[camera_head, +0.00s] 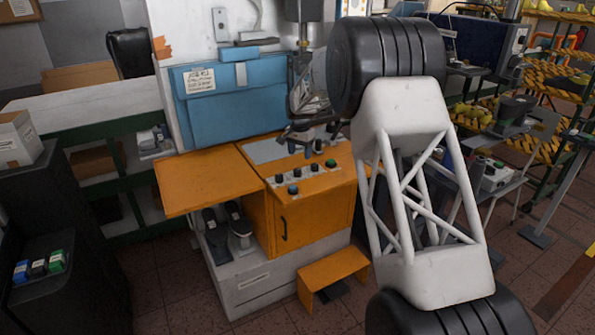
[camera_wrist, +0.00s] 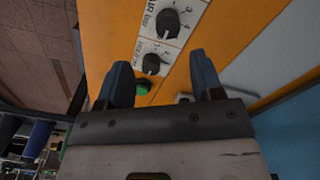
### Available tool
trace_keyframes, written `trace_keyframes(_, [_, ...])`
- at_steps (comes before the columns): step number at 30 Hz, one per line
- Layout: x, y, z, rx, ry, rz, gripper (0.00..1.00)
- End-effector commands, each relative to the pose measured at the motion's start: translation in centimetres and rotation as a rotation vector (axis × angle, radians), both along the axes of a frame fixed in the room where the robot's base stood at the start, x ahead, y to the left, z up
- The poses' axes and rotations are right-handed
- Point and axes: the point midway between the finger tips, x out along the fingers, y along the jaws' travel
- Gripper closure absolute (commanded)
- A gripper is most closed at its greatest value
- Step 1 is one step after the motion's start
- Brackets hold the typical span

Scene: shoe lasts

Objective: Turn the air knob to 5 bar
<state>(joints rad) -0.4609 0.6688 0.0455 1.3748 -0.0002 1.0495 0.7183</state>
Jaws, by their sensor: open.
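The air knob (camera_wrist: 171,23) is a round dark knob on a white scale plate at the top of the wrist view, with "AIR" lettering to its left and numbers around it. Its exact setting is too small to read. My gripper (camera_wrist: 160,72) is open and empty, its two blue-grey fingers spread below the air knob in the picture and apart from it. A smaller dark knob (camera_wrist: 152,64) shows between the fingers, with a green button (camera_wrist: 142,88) below it. In the head view the knobs are small on the orange control panel (camera_head: 310,188), and their labels cannot be read.
A blue case-like box (camera_head: 225,98) stands behind the panel. An orange side shelf (camera_head: 205,178) extends left, and an orange step (camera_head: 333,275) stands in front. Black shoes or lasts (camera_head: 238,222) sit below the side shelf. My white arm hides much of the right side.

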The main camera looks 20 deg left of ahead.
Motion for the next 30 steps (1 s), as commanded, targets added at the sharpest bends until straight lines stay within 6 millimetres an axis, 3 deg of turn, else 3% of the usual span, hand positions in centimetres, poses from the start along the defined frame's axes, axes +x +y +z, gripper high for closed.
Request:
trace_keyframes(6, [0.5,1.0,-1.0,-0.001,0.002,-0.005,0.40])
trace_keyframes(20, [0.4,1.0,-1.4,-0.001,0.003,-0.004,0.40])
trace_keyframes(30, [0.4,1.0,-4.5,-0.001,0.004,-0.004,0.40])
